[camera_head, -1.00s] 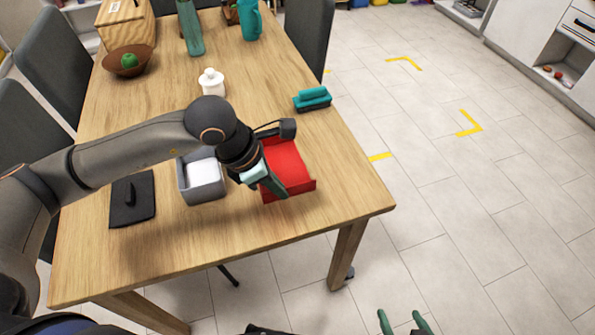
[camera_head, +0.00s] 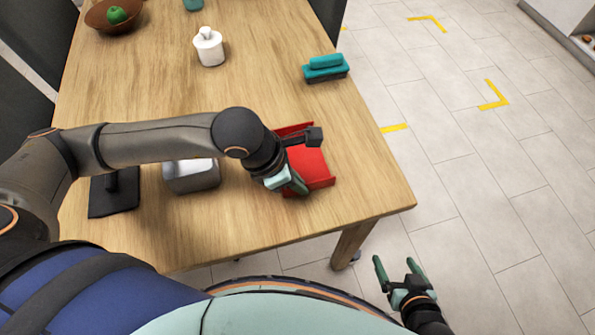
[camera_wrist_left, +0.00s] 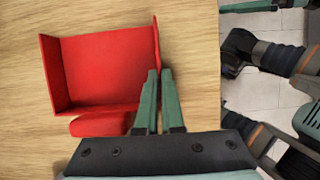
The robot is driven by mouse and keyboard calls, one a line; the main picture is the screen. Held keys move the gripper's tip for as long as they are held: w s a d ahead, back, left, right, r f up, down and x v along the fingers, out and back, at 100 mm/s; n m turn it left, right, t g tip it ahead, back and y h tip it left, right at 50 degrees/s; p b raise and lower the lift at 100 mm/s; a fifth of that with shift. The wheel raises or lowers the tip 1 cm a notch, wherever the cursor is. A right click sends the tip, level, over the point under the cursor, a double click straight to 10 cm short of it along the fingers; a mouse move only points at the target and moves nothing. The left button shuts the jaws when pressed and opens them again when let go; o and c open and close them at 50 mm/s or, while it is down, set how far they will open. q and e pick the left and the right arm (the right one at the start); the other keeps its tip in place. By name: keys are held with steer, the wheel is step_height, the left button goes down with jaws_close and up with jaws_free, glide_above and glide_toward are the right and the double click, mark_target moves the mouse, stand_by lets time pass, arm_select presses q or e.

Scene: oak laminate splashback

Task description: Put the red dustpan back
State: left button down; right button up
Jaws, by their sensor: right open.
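The red dustpan (camera_head: 312,165) lies on the wooden table near its front right corner, open tray facing up. In the left wrist view the dustpan (camera_wrist_left: 105,70) shows its raised walls and a short red handle piece to the left of my fingers. My left gripper (camera_head: 302,190) is at the dustpan's near side. In the left wrist view its fingers (camera_wrist_left: 159,72) are close together, with the end of a side wall between their tips. My right gripper (camera_head: 395,260) is open and empty, off the table over the floor, low in the head view.
On the table (camera_head: 250,235) are a grey box (camera_head: 192,177) left of the dustpan, a black item (camera_head: 114,193), a teal brush (camera_head: 325,67), a white jar (camera_head: 209,46) and a bowl (camera_head: 112,16) with a green fruit. Floor (camera_head: 470,230) right of the table is clear.

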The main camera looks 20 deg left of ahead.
arm_select(q)
steer(key=shift+s+d, duration=0.1)
steer(key=c, duration=1.5)
jaws_free()
steer(key=shift+f, duration=0.25)
steer(key=o, duration=0.4)
steer(key=shift+o, duration=0.2)
steer(key=shift+r, duration=0.1)
